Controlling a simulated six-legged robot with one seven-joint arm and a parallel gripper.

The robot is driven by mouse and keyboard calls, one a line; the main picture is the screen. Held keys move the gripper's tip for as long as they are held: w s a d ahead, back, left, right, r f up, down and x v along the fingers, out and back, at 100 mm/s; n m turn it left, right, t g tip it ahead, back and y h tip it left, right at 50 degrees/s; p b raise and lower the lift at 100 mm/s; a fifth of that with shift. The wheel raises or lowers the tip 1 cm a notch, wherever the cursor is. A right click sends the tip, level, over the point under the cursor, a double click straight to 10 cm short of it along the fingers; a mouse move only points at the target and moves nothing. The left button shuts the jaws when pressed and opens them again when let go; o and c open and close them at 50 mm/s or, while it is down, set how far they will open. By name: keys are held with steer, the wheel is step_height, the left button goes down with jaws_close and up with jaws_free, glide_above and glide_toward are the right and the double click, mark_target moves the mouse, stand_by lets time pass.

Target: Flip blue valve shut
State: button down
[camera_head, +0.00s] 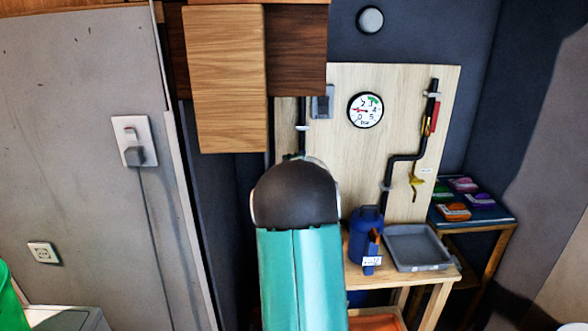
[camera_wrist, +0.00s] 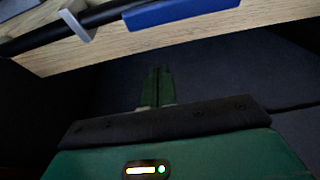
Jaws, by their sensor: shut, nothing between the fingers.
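The blue valve's handle (camera_wrist: 182,10) shows at the top of the wrist view as a flat blue bar, cut off by the frame edge. It appears roughly in line with a black pipe (camera_wrist: 35,42) on the wooden board. In the head view I cannot make out the blue valve; my teal arm with its dark rounded joint covers that part of the board. My gripper (camera_wrist: 155,88) shows in the wrist view with its dark green fingers together and empty. The fingers appear apart from the blue handle, below it in the picture. The gripper is hidden in the head view.
The wooden board (camera_head: 335,90) carries a gauge (camera_head: 365,110), a right-hand black pipe (camera_head: 390,165), a red handle (camera_head: 425,125) and a yellow handle (camera_head: 416,186). Below stand a blue container (camera_head: 363,230) and grey tray (camera_head: 418,247). A wooden cabinet (camera_head: 225,80) overhangs at upper left.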

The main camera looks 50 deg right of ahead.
steer(key=d, duration=0.1)
steer(key=s+d, duration=0.1)
steer(key=d, duration=0.1)
steer(key=shift+s+d+r, duration=0.1)
steer(key=shift+s+d, duration=0.15)
steer(key=shift+s, duration=0.05)
steer(key=shift+w, duration=0.15)
